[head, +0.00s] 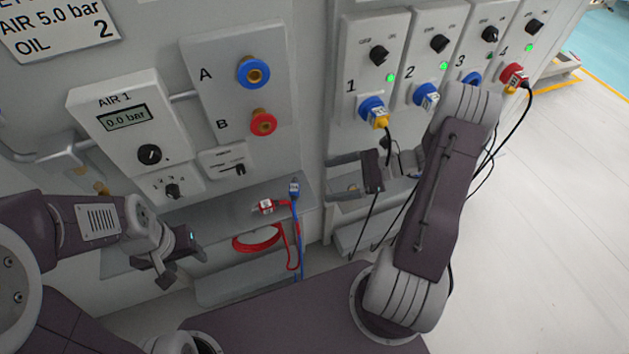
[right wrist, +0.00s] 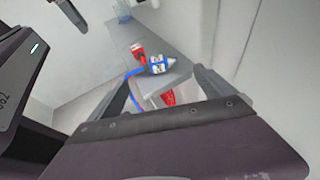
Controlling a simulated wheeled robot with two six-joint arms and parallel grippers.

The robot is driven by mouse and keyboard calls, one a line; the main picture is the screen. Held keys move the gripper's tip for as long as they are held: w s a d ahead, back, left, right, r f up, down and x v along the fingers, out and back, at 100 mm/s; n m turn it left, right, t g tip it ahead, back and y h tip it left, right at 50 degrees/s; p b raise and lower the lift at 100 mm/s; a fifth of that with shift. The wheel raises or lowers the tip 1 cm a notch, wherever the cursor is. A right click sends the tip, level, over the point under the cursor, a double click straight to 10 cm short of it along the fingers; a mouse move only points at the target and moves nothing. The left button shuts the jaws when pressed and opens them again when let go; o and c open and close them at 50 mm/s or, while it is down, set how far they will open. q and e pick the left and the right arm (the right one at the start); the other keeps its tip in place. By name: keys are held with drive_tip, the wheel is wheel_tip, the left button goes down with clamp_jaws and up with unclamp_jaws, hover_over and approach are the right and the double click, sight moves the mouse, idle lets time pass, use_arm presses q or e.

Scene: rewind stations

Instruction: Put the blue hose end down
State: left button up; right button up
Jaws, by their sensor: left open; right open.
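The blue hose end (head: 294,189) rests at the right end of the grey shelf (head: 215,208), its blue hose hanging down over the front edge. My right gripper (head: 334,177) is open and empty, a little to the right of it and apart from it. In the right wrist view the blue hose end (right wrist: 158,64) shows beyond and between the open fingers, on the shelf corner. The red hose end (head: 265,206) lies on the shelf to its left. My left gripper (head: 186,270) is open and empty in front of the shelf's left part.
Above the shelf is a panel with blue port A (head: 253,72) and red port B (head: 263,122). A coiled red hose (head: 257,242) hangs below the shelf. At the right, several plugs with black cables sit below numbered switches; my right arm passes in front of them.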

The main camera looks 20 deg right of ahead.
drive_tip(key=s+a+r+n+g+h, duration=0.1)
drive_tip(key=s+n+h, duration=0.4)
drive_tip(key=n, duration=0.6)
drive_tip(key=s+a+r+n+g+h, duration=0.1)
drive_tip(key=s+a+n+g+h, duration=0.1)
drive_tip(key=s+n+h, duration=0.4)
drive_tip(key=a+n+h, duration=0.1)
drive_tip(key=n, duration=0.4)
drive_tip(key=shift+r+h, duration=0.3)
drive_tip(key=shift+r, duration=0.05)
wheel_tip(320, 180, up, 12)
drive_tip(key=p, duration=1.1)
drive_tip(key=shift+a+f, duration=0.15)
drive_tip(key=shift+f, duration=0.1)
